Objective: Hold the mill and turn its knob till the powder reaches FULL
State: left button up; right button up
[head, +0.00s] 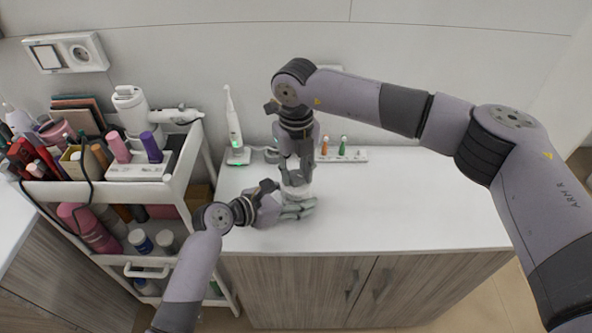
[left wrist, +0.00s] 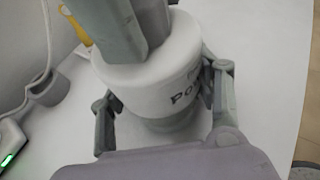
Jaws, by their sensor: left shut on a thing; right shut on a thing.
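The white mill (head: 296,190) stands on the white counter (head: 400,195), mostly hidden between my two grippers in the head view. In the left wrist view the mill (left wrist: 150,85) fills the middle, with dark lettering partly readable on its side. My left gripper (head: 297,209) is shut around the mill's body from the left, and its fingers show on both sides of it in the wrist view. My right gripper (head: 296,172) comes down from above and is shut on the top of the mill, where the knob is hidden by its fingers. The powder level and FULL mark cannot be seen.
An electric toothbrush (head: 235,125) on its stand is behind left on the counter. A white holder (head: 345,155) with orange and green brush heads is behind right. A crowded white cart (head: 100,190) stands at the left. The counter's right half is clear.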

jog(key=n, duration=0.5)
jog(key=shift+n, duration=0.3)
jog(key=n, duration=0.5)
jog(key=shift+w, duration=0.1)
jog(key=n, duration=0.5)
jog(key=shift+n, duration=0.4)
jog(key=n, duration=0.5)
jog(key=shift+n, duration=0.3)
jog(key=o, duration=1.2)
